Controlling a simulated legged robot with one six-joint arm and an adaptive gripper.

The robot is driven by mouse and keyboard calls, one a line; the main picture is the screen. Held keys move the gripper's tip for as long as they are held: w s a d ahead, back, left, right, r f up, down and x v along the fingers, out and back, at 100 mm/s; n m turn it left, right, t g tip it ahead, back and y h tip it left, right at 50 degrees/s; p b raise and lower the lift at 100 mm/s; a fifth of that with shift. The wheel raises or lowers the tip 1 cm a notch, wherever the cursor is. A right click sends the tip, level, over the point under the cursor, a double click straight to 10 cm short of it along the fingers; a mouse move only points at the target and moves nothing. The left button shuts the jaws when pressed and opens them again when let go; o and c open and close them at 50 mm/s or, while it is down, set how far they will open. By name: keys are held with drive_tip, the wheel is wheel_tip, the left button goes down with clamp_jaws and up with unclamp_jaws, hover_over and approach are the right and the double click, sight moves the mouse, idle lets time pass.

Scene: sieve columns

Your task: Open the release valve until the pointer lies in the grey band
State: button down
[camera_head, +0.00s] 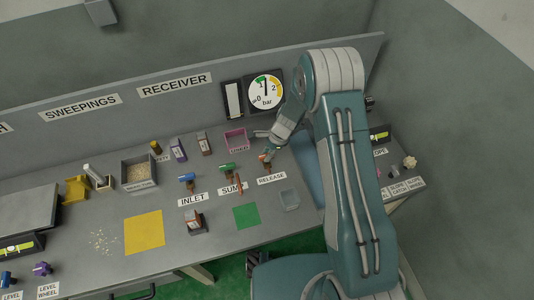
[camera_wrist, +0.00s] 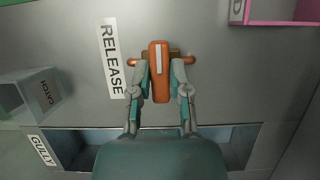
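The release valve has an orange handle (camera_wrist: 160,72) with a pale stripe, beside the RELEASE label (camera_wrist: 112,58) in the wrist view. My gripper (camera_wrist: 161,66) has one finger on each side of this handle, and both tips appear to press against it. In the head view my gripper (camera_head: 271,147) reaches down to the orange release valve (camera_head: 265,158), partly hidden by it. The round bar gauge (camera_head: 265,91) hangs on the back panel. Its dark pointer stands nearly upright, near 1, by the green and yellow arcs. I cannot make out a grey band at this size.
The blue inlet valve (camera_head: 187,178) and green sump valve (camera_head: 228,168) stand left of the release valve. A yellow mat (camera_head: 143,232) and green mat (camera_head: 246,216) lie on the bench.

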idle(0.4)
drive_tip(key=n+g, duration=0.1)
drive_tip(key=n, duration=0.2)
drive_tip(key=shift+w+n+h, duration=0.1)
drive_tip(key=shift+n+h, duration=0.3)
drive_tip(key=n+g+h, duration=0.1)
drive_tip(key=n, duration=0.3)
drive_tip(key=shift+n, duration=0.3)
drive_tip(key=n+h, duration=0.1)
drive_tip(key=n, duration=0.1)
drive_tip(key=n+g, duration=0.1)
drive_tip(key=n, duration=0.1)
drive_tip(key=shift+w+a+h, duration=0.1)
drive_tip(key=shift+a+h, duration=0.05)
drive_tip(key=shift+h, duration=0.25)
drive_tip(key=n+h, duration=0.1)
drive_tip(key=n, duration=0.3)
drive_tip(key=shift+n+h, duration=0.4)
drive_tip(key=c, duration=0.6)
unclamp_jaws()
drive_tip(key=shift+a, duration=0.1)
